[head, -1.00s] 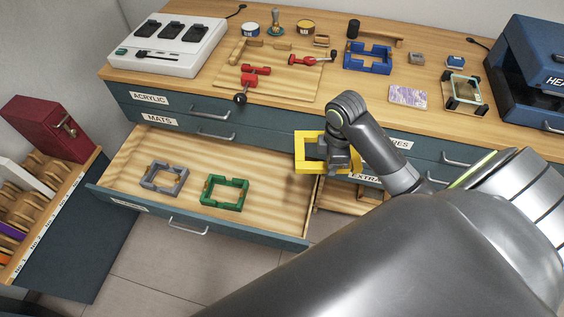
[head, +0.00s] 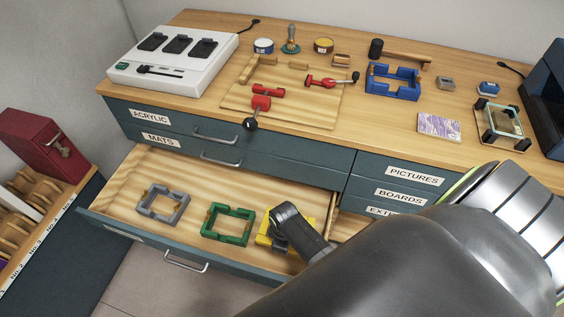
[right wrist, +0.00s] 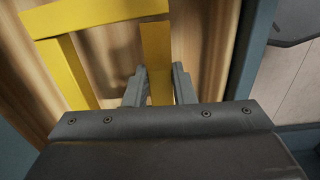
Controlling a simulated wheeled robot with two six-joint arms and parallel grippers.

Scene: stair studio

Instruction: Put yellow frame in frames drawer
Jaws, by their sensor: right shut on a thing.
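The yellow frame (head: 264,241) is low inside the open drawer (head: 150,232), to the right of the green frame (head: 228,224). My right arm hides much of it in the head view. In the right wrist view the yellow frame (right wrist: 97,15) has one bar between the fingers of my right gripper (right wrist: 159,88), which is shut on it. I cannot tell whether the frame touches the drawer floor. A grey frame (head: 163,203) lies at the left in the same drawer. My left gripper is not in view.
The worktop above holds a blue frame (head: 393,82), a board with red clamps (head: 262,92) and a white control box (head: 172,55). Closed drawers labelled PICTURES (head: 413,176) and BOARDS stand at the right. A red box (head: 45,143) stands at the left.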

